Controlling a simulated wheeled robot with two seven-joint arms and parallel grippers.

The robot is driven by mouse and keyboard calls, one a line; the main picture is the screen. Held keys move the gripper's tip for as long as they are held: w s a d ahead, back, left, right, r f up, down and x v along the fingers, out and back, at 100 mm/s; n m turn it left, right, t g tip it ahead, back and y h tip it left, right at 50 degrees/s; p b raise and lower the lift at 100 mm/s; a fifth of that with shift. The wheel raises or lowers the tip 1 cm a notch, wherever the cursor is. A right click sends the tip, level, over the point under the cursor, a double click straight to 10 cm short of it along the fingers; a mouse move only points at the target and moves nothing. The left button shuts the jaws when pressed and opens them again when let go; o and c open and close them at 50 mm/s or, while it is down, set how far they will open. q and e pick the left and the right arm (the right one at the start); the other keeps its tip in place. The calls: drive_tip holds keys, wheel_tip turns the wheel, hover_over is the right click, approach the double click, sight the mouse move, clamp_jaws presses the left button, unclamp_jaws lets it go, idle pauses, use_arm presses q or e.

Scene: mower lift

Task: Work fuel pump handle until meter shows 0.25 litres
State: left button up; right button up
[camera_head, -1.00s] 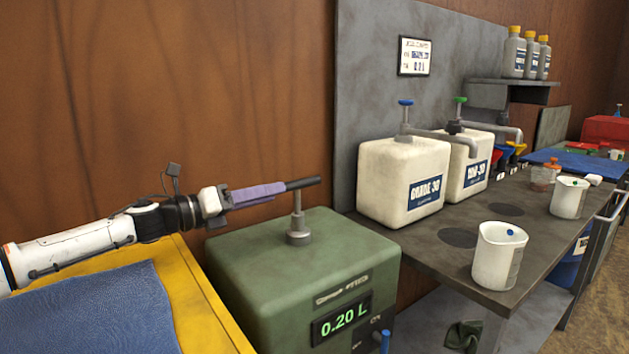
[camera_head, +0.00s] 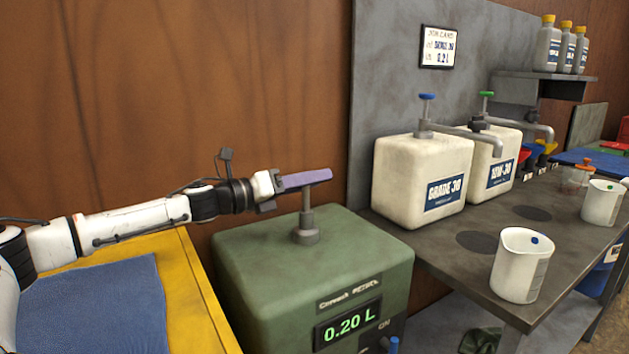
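The green fuel pump (camera_head: 265,260) stands at centre left. Its lit meter (camera_head: 348,323) reads 0.20 L. A short grey post (camera_head: 307,220) rises from its top, with the purple pump handle (camera_head: 310,178) lying nearly level across the upper end. My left gripper (camera_head: 279,186) is at the left end of this handle and appears closed on it. The fingers are small and partly hidden. My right gripper is not in view.
A yellow bench with a blue mat (camera_head: 95,305) lies left of the pump. On the dark bench to the right are white GRADE-30 (camera_head: 412,170) and 10W-30 (camera_head: 493,160) containers and a white jug (camera_head: 520,265). A job card (camera_head: 440,47) hangs behind.

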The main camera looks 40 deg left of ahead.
sight(304, 197)
use_arm(q)
clamp_jaws()
wheel_tip(304, 197, down, 4)
drive_tip(key=b, duration=0.3)
drive_tip(key=shift+d+b, duration=0.1)
drive_tip(key=shift+b, duration=0.3)
drive_tip(key=shift+d+r, duration=0.1)
drive_tip(key=shift+o, duration=0.6)
unclamp_jaws()
drive_tip(key=shift+r, duration=0.1)
